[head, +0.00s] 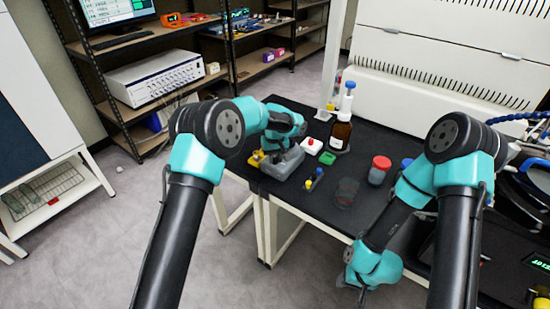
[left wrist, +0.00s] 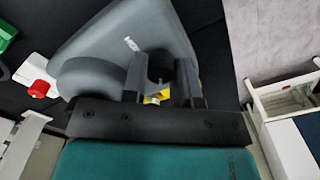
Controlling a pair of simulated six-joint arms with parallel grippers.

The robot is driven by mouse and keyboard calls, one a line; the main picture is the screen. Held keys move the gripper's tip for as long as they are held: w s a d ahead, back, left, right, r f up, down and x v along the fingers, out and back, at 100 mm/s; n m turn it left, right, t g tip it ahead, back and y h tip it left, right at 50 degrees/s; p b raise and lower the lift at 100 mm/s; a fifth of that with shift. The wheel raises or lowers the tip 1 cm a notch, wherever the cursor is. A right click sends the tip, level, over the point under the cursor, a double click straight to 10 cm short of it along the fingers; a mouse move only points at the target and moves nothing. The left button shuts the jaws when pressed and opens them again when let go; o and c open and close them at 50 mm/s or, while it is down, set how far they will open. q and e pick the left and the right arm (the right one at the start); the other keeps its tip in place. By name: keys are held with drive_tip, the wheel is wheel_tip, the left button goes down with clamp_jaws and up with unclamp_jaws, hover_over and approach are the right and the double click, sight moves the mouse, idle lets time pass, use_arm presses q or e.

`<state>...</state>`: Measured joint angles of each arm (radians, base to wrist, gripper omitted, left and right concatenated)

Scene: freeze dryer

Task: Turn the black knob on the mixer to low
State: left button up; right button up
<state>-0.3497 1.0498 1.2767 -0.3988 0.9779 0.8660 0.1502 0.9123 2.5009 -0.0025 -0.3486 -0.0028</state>
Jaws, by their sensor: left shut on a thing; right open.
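The grey mixer (head: 283,163) stands near the table's left edge, and its grey body (left wrist: 130,40) fills the upper middle of the left wrist view. My left gripper (left wrist: 162,80) is against the mixer's side, with its two dark fingers shut on what appears to be the black knob. The knob is hidden between and behind the fingers, so its setting cannot be read. A bit of yellow shows between the fingers. In the head view my left wrist mostly covers this gripper. My right gripper (head: 361,288) hangs low at the table's front edge, away from the mixer; its fingers barely show, and it is open.
A white block with a red button (head: 311,146), a green block (head: 327,158), a brown bottle (head: 341,132) and a red-capped jar (head: 379,170) stand right of the mixer. A small blue-and-yellow item (head: 314,180) lies in front. Clear floor (head: 120,235) lies left of the table.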

sight(276, 158)
use_arm(q)
drive_tip(key=shift+m, duration=0.5)
drive_tip(key=m, duration=0.5)
drive_tip(key=shift+d, duration=0.1)
drive_tip(key=m, duration=0.5)
drive_tip(key=shift+m, duration=0.3)
drive_tip(key=o, duration=0.9)
drive_tip(key=shift+o, duration=0.2)
drive_tip(key=shift+r, duration=0.1)
wheel_tip(276, 158, up, 17)
drive_tip(key=shift+r, duration=0.15)
